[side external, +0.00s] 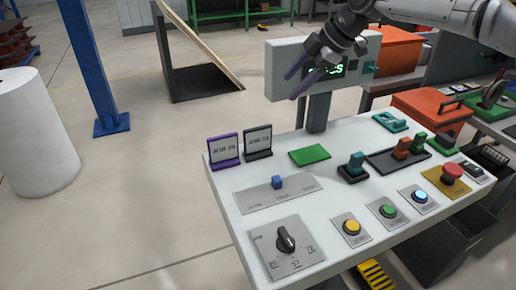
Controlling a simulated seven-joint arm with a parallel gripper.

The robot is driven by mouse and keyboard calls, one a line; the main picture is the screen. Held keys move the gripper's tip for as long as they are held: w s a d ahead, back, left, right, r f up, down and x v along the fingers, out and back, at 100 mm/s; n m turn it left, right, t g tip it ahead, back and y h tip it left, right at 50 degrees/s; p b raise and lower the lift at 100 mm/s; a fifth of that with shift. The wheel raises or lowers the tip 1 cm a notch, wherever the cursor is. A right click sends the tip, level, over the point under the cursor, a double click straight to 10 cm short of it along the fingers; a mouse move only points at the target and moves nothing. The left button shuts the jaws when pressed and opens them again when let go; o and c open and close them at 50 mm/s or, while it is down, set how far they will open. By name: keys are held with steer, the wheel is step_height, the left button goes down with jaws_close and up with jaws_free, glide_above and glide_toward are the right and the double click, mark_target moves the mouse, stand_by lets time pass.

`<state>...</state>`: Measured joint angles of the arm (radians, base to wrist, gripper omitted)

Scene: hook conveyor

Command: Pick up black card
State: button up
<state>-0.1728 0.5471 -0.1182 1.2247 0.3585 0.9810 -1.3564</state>
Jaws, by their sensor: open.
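The black card (258,142) stands upright near the back left of the white control table (345,215); it has a dark frame and a pale face with printed text. A purple card (224,151) of the same shape stands just to its left. My gripper (291,86) is open and empty, with its two purple-grey fingers apart and pointing left. In the picture it is above and to the right of the black card, in front of the display box (283,62), and it touches neither card. The exact distance between my gripper and the card cannot be told.
A green plate (310,155) lies right of the black card. A slider panel (278,193) with a blue knob is in front. A dial panel (288,248), several push buttons and coloured levers fill the table's front and right. The display post (318,112) rises behind.

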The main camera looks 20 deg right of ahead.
glide_above(258, 133)
steer(key=s+d, duration=0.2)
steer(key=s, duration=0.1)
step_height(258, 133, down, 12)
steer(key=shift+g, duration=0.4)
steer(key=shift+w+x, duration=0.2)
steer(key=shift+x, duration=1.35)
steer(key=shift+w+x, duration=0.2)
steer(key=shift+x, duration=1.35)
steer(key=shift+d+r, duration=0.1)
steer(key=shift+d, duration=0.1)
jaws_close()
